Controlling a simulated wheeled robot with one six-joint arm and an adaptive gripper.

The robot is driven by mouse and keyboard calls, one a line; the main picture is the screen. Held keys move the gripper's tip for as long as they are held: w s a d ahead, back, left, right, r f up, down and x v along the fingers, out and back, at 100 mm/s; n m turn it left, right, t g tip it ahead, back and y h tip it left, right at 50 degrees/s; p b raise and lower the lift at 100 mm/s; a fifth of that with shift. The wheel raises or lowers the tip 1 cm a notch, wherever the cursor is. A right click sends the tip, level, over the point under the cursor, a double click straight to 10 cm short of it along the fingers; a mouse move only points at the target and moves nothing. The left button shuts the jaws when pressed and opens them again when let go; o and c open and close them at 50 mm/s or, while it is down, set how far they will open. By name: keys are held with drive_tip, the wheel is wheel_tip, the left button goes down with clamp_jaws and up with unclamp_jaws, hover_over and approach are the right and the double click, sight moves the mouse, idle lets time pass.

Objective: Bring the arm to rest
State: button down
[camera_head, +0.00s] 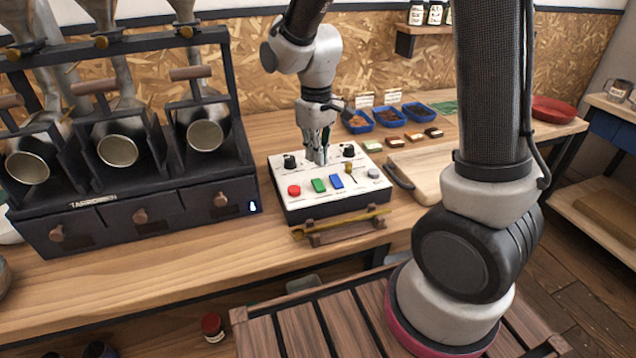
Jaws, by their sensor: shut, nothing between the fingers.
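My gripper (317,152) points down over the back middle of a white-topped control box (312,203) on the wooden counter. Its fingers are together and hold nothing that I can see.
A dark sample roaster (150,203) with several metal drums stands left of the box. A wooden board (430,172), blue trays (391,117) and a red dish (553,110) lie to the right. A shelf (420,29) with jars hangs behind. Bare counter (200,265) lies in front of the roaster.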

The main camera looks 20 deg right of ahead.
drive_tip(key=shift+r, duration=0.65)
drive_tip(key=s+d+r+m+t, duration=0.2)
drive_tip(key=s+d+r+m, duration=0.1)
drive_tip(key=s+d+r, duration=0.4)
drive_tip(key=s+d+r+m+t, duration=0.2)
drive_tip(key=s+d+r, duration=0.6)
drive_tip(key=s, duration=0.4)
drive_tip(key=shift+r+m, duration=0.25)
drive_tip(key=shift+m, duration=0.25)
drive_tip(key=shift+a, duration=0.1)
